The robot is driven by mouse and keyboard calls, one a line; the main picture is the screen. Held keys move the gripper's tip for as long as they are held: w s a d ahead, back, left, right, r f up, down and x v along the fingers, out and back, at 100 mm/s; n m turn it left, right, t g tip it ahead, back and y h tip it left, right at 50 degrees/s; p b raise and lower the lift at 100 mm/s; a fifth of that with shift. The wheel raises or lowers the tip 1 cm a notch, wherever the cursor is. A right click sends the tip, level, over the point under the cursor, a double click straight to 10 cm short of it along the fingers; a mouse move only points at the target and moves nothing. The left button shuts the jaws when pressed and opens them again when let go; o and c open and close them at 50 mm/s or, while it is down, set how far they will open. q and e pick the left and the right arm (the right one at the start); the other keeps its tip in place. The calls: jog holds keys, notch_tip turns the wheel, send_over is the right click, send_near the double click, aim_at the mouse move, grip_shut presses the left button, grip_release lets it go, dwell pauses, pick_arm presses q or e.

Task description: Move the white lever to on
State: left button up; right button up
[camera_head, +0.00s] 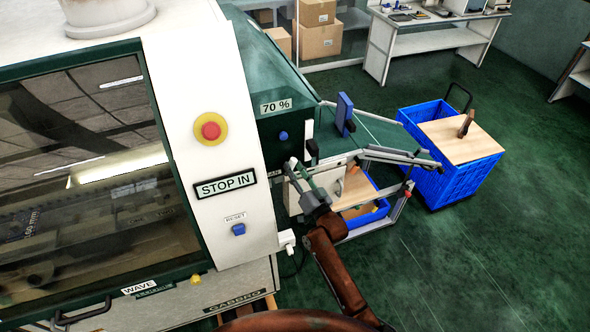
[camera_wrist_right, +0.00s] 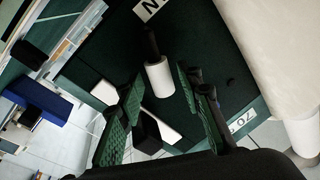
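The white lever (camera_wrist_right: 158,78) shows in the right wrist view as a white cylindrical grip on a black stem, standing out from a dark green panel. Part of a label (camera_wrist_right: 151,8), showing an N, is above it in that view. My right gripper (camera_head: 299,170) is at the machine's green side in the head view and hides the lever there. In the right wrist view its green-padded fingers (camera_wrist_right: 168,108) are apart, and the white grip lies between and ahead of them, with no clear contact. My left gripper is out of view.
A white slot with a black knob (camera_head: 312,148) sits under the 70 % label, close to the gripper. A blue handle (camera_head: 345,113) stands to its right. The white panel has a red stop button (camera_head: 211,131). A blue crate (camera_head: 437,180) stands on open floor at right.

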jog(key=shift+s+d, duration=0.1)
jog(key=v, duration=1.1)
jog(key=shift+s+d+f, duration=0.15)
jog(key=shift+s+d, duration=0.1)
jog(key=shift+s, duration=0.05)
